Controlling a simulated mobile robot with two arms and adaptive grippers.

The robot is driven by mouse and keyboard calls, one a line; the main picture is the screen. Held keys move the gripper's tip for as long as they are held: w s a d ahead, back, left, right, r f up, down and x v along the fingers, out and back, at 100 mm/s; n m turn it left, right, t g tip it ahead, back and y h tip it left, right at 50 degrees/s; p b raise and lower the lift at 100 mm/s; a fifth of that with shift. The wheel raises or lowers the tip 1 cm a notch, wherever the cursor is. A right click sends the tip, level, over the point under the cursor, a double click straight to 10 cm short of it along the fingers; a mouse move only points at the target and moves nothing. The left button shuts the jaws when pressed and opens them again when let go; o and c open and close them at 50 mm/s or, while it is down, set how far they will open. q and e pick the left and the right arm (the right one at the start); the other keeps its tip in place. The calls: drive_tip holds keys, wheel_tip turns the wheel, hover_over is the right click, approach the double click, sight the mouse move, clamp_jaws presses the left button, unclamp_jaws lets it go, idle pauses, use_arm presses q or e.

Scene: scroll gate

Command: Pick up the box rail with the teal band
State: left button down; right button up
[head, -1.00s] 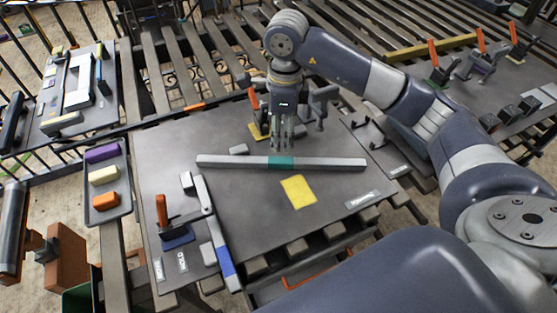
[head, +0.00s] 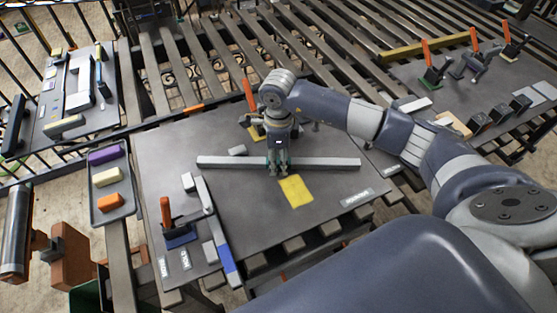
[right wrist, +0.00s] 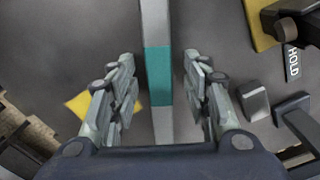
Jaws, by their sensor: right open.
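The grey box rail (head: 325,163) lies flat across the dark work plate in the head view. Its teal band (right wrist: 158,75) shows clearly in the right wrist view; in the head view the gripper mostly covers it. My right gripper (head: 278,170) is over the rail's middle, pointing down. In the right wrist view its open fingers (right wrist: 158,62) stand on either side of the rail at the band, with gaps on both sides. I cannot tell how far the fingertips reach down beside the rail. My left gripper is not in view.
A yellow patch (head: 296,191) lies in front of the rail. An orange-handled clamp (head: 250,95) stands behind it, close to my gripper. A small grey block (head: 238,150) lies near. A blue-ended bar (head: 227,258) and another clamp (head: 167,212) are at left.

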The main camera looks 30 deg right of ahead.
clamp_jaws()
drive_tip(key=shift+r, duration=0.1)
drive_tip(key=shift+w, duration=0.1)
